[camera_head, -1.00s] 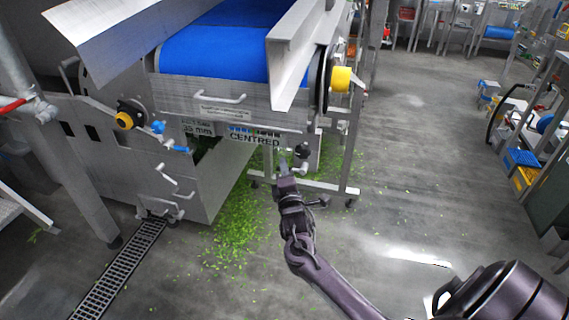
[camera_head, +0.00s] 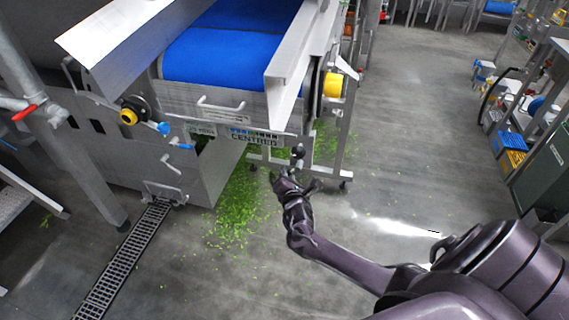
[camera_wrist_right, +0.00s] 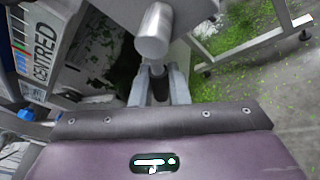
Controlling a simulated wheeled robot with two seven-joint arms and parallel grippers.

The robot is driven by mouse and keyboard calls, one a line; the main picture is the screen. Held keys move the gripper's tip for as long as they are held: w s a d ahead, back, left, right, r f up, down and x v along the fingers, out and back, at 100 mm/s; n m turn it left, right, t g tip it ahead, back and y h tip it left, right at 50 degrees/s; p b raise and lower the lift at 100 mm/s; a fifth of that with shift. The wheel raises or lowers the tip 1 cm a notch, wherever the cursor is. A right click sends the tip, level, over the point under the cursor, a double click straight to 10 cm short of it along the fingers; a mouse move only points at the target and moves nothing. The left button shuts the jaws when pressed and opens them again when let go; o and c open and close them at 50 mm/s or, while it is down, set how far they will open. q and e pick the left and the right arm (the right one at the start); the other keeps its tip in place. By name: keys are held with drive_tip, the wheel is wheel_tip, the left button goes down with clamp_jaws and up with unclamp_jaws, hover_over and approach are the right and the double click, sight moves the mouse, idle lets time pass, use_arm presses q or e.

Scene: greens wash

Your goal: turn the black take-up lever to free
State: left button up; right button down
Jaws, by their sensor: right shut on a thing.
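The black take-up lever (camera_head: 298,151) shows as a dark knob below the belt's near right corner, beside the "CENTRED" label. My right gripper (camera_head: 287,176) is up against it from below. In the right wrist view its two grey fingers (camera_wrist_right: 159,88) are closed around a dark piece of the lever (camera_wrist_right: 158,72), under a silver cylinder (camera_wrist_right: 154,30). The fingers and hand hide most of the lever, so its exact angle is hard to tell. My left gripper is not in view.
The steel conveyor with its blue belt (camera_head: 234,52) stands above and left of the hand. Green scraps (camera_head: 236,212) litter the floor. Open floor lies to the right.

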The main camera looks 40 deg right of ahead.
drive_tip(key=shift+s+d+f+n+g+h+p, duration=0.2)
drive_tip(key=shift+s+d+n+g+p, duration=0.35)
drive_tip(key=shift+n+p, duration=0.6)
drive_tip(key=shift+s+d+f+n+g+h+p, duration=0.2)
drive_tip(key=shift+s+f+n+g+p, duration=0.15)
drive_tip(key=shift+n+g+p, duration=0.8)
drive_tip(key=shift+s+d+f+n+g+h+p, duration=0.1)
drive_tip(key=shift+s+d+f+n+g+p, duration=0.15)
drive_tip(key=shift+s+d+n+p, duration=0.85)
drive_tip(key=shift+w+a+p, duration=0.4)
drive_tip(key=shift+w+a, duration=0.15)
drive_tip(key=shift+a, duration=0.1)
drive_tip(key=c, duration=1.4)
unclamp_jaws()
drive_tip(key=shift+m, duration=0.3)
drive_tip(key=shift+p+v, duration=1.1)
drive_tip(key=shift+v, duration=2.8)
